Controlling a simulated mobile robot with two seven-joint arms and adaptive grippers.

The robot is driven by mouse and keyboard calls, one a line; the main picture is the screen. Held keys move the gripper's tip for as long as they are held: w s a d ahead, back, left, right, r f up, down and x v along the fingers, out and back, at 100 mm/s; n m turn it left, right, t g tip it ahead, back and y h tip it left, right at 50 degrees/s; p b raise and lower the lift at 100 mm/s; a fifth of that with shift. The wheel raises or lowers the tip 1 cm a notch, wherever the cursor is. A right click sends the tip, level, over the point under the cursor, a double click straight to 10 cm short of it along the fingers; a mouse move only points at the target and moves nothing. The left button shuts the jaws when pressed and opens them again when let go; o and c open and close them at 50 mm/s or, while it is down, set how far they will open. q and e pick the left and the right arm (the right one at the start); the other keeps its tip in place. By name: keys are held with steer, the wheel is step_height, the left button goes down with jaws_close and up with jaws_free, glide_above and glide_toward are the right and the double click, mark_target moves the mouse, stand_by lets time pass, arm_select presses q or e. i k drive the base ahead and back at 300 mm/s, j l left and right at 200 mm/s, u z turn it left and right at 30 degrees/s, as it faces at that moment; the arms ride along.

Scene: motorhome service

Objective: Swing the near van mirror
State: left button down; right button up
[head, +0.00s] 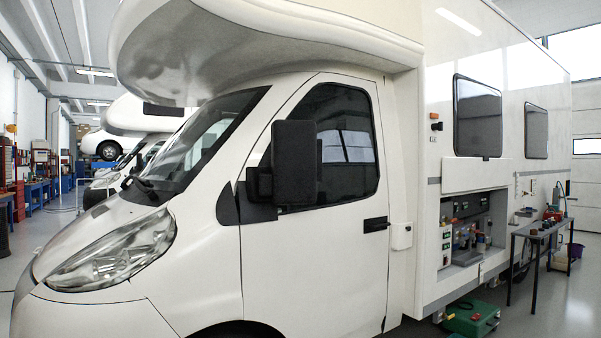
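The near van (310,260) is a white motorhome that fills the middle of the head view, its nose to the left. Its black side mirror (294,162) stands out from the front of the cab door, in front of the side window. The mirror's dark mounting arm (258,184) joins the door at the window's front lower corner. Neither of my grippers shows in this view, and nothing touches the mirror.
A narrow table (541,231) with small items stands along the van's side at the right. A green case (470,317) lies on the floor below an open service hatch (467,230). Other motorhomes (130,135) and blue workbenches (38,190) are behind at the left.

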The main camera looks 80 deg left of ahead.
mark_target(295, 149)
steer(key=u, duration=0.5)
steer(key=i+u, duration=0.15)
steer(key=u, duration=0.85)
steer(key=i+l+u, duration=0.1)
steer(key=u, duration=0.4)
steer(key=i+l+u, duration=0.25)
steer(key=l+u, duration=0.2)
steer(key=i+l+u, duration=0.15)
steer(key=l+u, duration=0.25)
steer(key=i+l+u, duration=0.1)
steer(key=l+u, duration=0.75)
steer(key=l, duration=0.9)
steer(key=k+l+u, duration=0.1)
steer(key=l, duration=0.6)
steer(key=k+l, duration=0.1)
steer(key=l, duration=0.6)
